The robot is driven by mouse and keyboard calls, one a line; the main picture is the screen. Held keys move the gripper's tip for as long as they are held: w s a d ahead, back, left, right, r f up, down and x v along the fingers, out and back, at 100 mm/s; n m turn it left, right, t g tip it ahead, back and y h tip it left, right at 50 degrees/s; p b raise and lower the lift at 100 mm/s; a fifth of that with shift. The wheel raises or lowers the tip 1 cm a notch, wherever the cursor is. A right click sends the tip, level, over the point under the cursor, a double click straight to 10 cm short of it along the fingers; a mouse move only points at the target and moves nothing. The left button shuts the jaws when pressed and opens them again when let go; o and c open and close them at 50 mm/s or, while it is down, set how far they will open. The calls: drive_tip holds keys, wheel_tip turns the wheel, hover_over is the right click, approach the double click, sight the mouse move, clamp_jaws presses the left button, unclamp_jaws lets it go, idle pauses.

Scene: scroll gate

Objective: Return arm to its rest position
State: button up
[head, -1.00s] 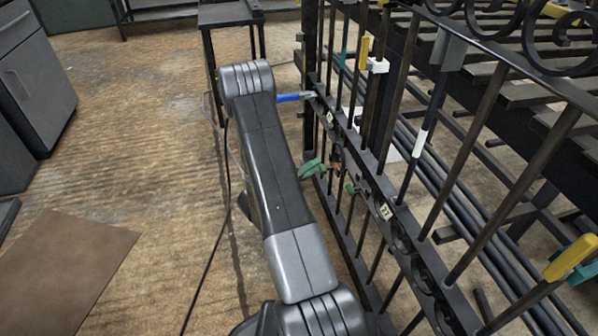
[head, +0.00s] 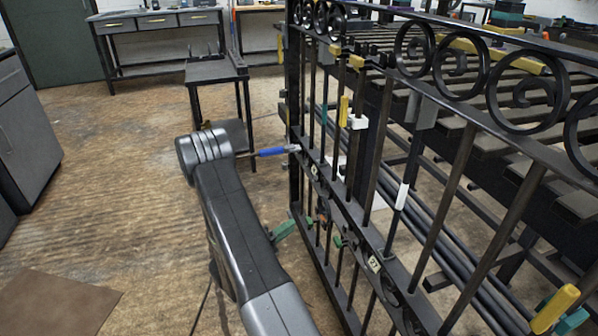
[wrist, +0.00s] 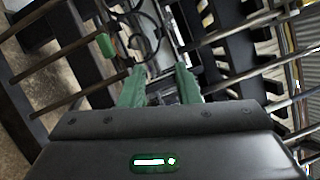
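My arm (head: 232,230) reaches forward in the head view, beside the left part of a dark iron scroll gate (head: 460,165). My gripper's green tip (head: 283,230) shows just left of the gate bars, partly hidden by the arm. In the wrist view, the two green fingers of my gripper (wrist: 161,75) stand apart. Dark metal parts show in the gap, and I see nothing clearly gripped. Whether the fingers touch the gate cannot be told.
A blue-handled tool (head: 272,152) juts left from the gate frame, close to my arm. A small dark table (head: 215,72) stands behind. Grey cabinets (head: 22,130) stand at left. A brown mat (head: 55,305) lies on the floor, which is otherwise open at left.

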drive_tip(key=b+x, duration=0.3)
drive_tip(key=x, duration=0.9)
drive_tip(key=shift+f, duration=0.15)
